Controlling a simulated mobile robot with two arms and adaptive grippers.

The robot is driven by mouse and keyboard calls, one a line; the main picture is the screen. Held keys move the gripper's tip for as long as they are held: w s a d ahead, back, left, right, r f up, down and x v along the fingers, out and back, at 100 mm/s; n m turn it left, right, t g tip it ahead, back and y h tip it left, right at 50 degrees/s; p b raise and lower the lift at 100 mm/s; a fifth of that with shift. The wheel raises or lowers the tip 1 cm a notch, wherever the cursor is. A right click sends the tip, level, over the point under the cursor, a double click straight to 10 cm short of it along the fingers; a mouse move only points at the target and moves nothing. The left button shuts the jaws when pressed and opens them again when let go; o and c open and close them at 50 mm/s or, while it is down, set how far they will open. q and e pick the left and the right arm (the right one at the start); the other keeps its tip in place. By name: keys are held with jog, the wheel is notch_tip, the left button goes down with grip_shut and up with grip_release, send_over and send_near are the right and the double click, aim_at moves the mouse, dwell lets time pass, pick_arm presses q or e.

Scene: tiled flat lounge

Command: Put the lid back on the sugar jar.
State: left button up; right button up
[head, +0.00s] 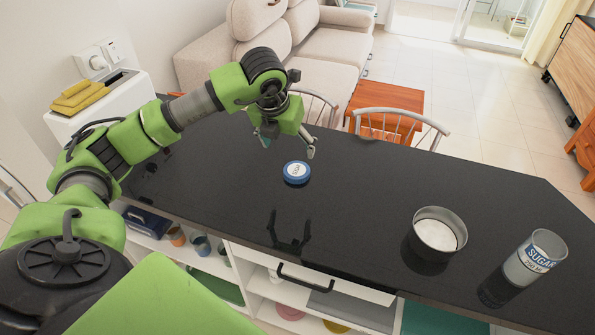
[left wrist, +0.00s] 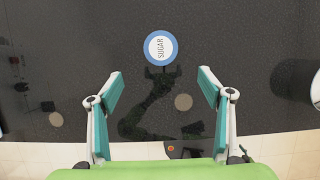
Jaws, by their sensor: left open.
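The sugar jar (head: 534,260) is a clear glass with a blue SUGAR label and white contents. It stands upright and uncovered at the right end of the black counter. Its lid (head: 296,172), round and blue with a white SUGAR top, lies flat on the counter left of the middle. The lid also shows in the left wrist view (left wrist: 160,47), beyond the fingertips and midway between them. My left gripper (head: 287,146) is open and empty above the counter, close to the lid and apart from it. My right gripper is in neither view.
A metal bowl (head: 439,232) with white contents stands on the counter between lid and jar, near the jar. The black counter (head: 350,210) is otherwise clear around the lid. Chairs (head: 400,125) stand behind its far edge. Open shelves (head: 270,290) lie below the near edge.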

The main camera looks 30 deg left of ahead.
pick_arm(q)
jog(key=p, duration=0.2)
send_over(297, 169)
jog(key=s, duration=0.3)
jog(key=f, duration=0.8)
jog(key=shift+d, duration=0.35)
jog(key=shift+w+f+p, duration=0.2)
jog(key=shift+f+p, duration=0.1)
jog(key=p+x, duration=0.1)
jog(key=x, duration=0.2)
jog(key=shift+w+f, duration=0.15)
jog(key=shift+f, duration=0.05)
jog(key=shift+w+a+f+p, duration=0.1)
jog(key=shift+w+f+p, duration=0.15)
jog(key=shift+f, duration=0.25)
jog(key=c, duration=1)
